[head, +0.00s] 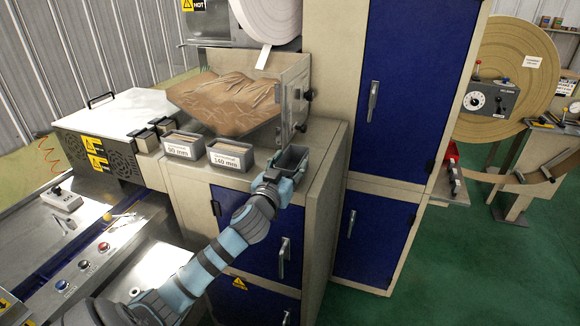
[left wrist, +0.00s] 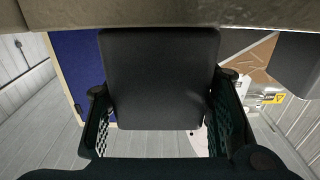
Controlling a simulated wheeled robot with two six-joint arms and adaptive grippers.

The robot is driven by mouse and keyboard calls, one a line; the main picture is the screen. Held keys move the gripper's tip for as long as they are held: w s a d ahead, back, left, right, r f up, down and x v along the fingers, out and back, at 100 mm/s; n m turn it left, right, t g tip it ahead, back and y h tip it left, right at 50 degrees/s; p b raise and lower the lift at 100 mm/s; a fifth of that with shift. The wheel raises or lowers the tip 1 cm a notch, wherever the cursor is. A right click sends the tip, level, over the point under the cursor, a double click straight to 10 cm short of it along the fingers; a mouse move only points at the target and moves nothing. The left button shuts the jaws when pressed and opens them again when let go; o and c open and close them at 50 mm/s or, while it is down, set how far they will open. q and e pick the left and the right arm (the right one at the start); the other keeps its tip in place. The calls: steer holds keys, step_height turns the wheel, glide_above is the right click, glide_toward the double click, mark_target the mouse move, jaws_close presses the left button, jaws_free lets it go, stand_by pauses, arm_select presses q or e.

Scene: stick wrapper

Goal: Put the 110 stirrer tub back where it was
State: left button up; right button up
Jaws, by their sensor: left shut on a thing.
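A dark grey tub (head: 294,156) is in my left gripper (head: 277,183) at the right end of the metal counter, just right of the other tubs. The fingers are shut on it. In the left wrist view my left gripper (left wrist: 160,120) has a finger on each side of the tub (left wrist: 160,80), whose plain dark face fills the middle. I cannot read a label on it, and cannot tell whether its base touches the counter. The 90 mm tub (head: 183,147) and the 140 mm tub (head: 230,156) stand side by side on the counter. My right gripper is not in view.
A crumpled brown heap lies in a clear-sided bin (head: 294,85) behind the tubs. A dark latch fixture (head: 302,97) sticks out near the held tub. The tall blue-doored cabinet (head: 405,75) stands to the right. Little bare counter shows around the held tub.

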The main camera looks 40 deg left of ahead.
arm_select(q)
steer(key=shift+w, duration=0.2)
steer(key=o, duration=1.2)
steer(key=shift+s, duration=0.1)
